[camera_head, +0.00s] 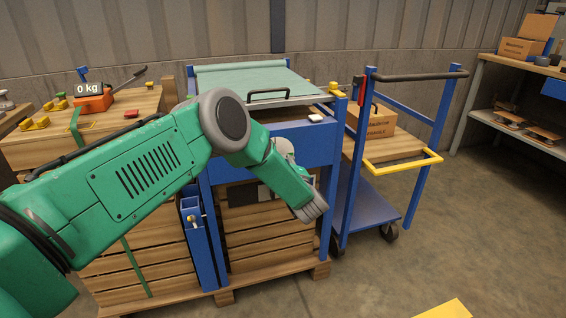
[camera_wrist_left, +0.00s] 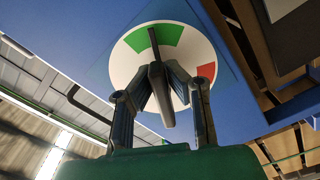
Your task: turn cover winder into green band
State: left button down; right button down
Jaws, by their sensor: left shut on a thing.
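In the left wrist view a round white dial (camera_wrist_left: 135,64) sits on a blue panel (camera_wrist_left: 85,35). It has a green band (camera_wrist_left: 155,36) at the top and a red band (camera_wrist_left: 207,71) at the right. The dark winder handle (camera_wrist_left: 158,88) stands out from the dial, and its narrow end overlaps the green band. My left gripper (camera_wrist_left: 165,78) has its fingers on both sides of the handle, shut on it. In the head view my green left arm reaches the blue-framed crate; the dial and fingertips are hidden there. My right gripper is not in view.
A pale green cover (camera_head: 235,80) with a black-handled bar (camera_head: 270,97) tops the crate. A blue trolley (camera_head: 362,212) with a cardboard box (camera_head: 380,122) stands close on the right. A wooden crate with an orange scale (camera_head: 93,103) is at left. The right floor is mostly clear.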

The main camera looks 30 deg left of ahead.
pick_arm(q)
jog(key=shift+s+d+f, duration=0.15)
jog(key=shift+d+f, duration=0.25)
jog(key=shift+f, duration=0.1)
jog(key=c, duration=1.7)
grip_release()
jog(key=shift+o, duration=0.6)
jog(key=shift+r, duration=0.3)
jog(key=v, duration=1.2)
